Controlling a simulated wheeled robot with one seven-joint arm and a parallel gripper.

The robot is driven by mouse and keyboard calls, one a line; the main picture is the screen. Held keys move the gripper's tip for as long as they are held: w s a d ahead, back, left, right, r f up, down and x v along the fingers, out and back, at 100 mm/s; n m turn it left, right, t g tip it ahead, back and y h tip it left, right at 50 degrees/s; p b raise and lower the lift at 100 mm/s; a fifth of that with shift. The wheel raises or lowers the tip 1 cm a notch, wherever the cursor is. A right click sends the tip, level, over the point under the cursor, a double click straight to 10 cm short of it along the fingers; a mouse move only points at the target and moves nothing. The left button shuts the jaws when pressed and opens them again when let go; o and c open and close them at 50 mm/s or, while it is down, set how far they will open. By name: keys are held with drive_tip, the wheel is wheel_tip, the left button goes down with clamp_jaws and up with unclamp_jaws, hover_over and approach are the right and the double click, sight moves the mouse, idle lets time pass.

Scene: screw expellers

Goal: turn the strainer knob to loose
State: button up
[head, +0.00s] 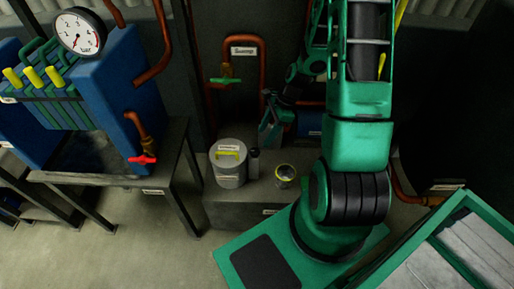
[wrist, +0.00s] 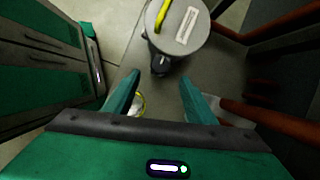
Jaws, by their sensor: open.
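A grey cylinder (head: 229,177) with a yellow bar handle (head: 230,152) and a white label on its lid stands on a grey plinth. It also shows at the top of the wrist view (wrist: 190,38), with its yellow handle (wrist: 163,17). A small black knob-like part (wrist: 160,66) is at its side, also in the head view (head: 254,163). I cannot read the label or tell surely which part is the strainer knob. My gripper (head: 268,133) is open and empty, above the plinth, behind and right of the cylinder. In the wrist view the fingers (wrist: 161,82) point toward the black part, apart from it.
A yellow-rimmed cup (head: 285,173) stands right of the cylinder on the plinth (head: 238,211). Copper pipes (head: 262,85) with a green valve handle (head: 226,80) rise behind. A blue press with a gauge (head: 81,32) and a red valve handle (head: 142,159) are left.

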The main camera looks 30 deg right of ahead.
sight(256, 151)
drive_tip(key=x, duration=0.8)
drive_tip(key=shift+a+f, duration=0.15)
drive_tip(key=shift+f, duration=0.15)
drive_tip(key=c, duration=1)
drive_tip(key=shift+c, duration=0.2)
